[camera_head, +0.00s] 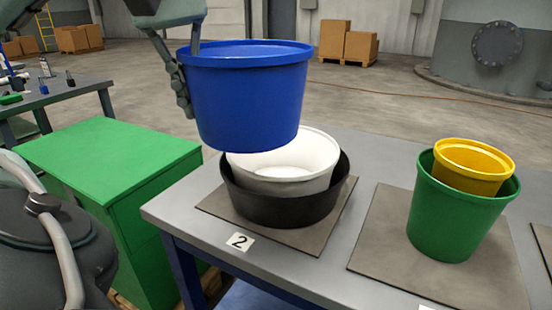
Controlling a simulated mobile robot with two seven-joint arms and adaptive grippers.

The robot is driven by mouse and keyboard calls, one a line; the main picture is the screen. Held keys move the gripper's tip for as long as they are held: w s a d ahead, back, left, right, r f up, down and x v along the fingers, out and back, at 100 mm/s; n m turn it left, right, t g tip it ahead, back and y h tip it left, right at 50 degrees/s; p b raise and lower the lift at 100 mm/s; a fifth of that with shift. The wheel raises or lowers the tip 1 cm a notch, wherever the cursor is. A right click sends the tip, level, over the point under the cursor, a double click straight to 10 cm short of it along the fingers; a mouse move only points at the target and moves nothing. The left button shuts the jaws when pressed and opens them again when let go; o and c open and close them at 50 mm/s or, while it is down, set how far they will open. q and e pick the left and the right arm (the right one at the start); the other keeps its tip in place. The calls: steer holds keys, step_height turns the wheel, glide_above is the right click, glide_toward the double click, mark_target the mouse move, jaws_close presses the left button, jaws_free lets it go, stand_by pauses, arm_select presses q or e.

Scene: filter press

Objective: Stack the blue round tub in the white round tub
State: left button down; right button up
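The blue round tub (248,105) hangs upright, slightly tilted, above the near table. My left gripper (183,62) holds it at the left side of its rim, with one finger outside the wall and the other going down inside the rim. The white round tub (290,165) sits inside a wider black tub (285,207) on a mat, below and a little right of the blue tub. The blue tub covers part of the white tub's rim at the back left; whether they touch is hard to tell. My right gripper is not in view.
The mat (312,238) lies on a grey table (183,212) by a label "2". A green tub (445,225) with a yellow tub (473,163) inside stands on another mat to the right. A green cabinet (110,155) stands left of the table.

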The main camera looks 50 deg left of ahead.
arm_select(q)
steer(key=w+f, duration=0.2)
steer(key=w, duration=0.1)
steer(key=w+a+f+p, duration=0.1)
steer(key=w+f, duration=0.1)
steer(key=w, duration=0.1)
steer(key=w+a+f, duration=0.1)
steer(key=w+f, duration=0.1)
steer(key=w, duration=0.1)
steer(key=shift+w+a+f, duration=0.1)
steer(key=shift+w+a, duration=0.1)
steer(key=shift+w, duration=0.2)
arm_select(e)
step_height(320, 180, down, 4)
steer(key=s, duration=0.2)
arm_select(q)
steer(key=shift+f, duration=0.3)
step_height(320, 180, down, 3)
steer(key=b, duration=0.3)
steer(key=shift+f, duration=0.15)
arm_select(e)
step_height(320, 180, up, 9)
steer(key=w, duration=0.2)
arm_select(q)
steer(key=shift+f, duration=0.2)
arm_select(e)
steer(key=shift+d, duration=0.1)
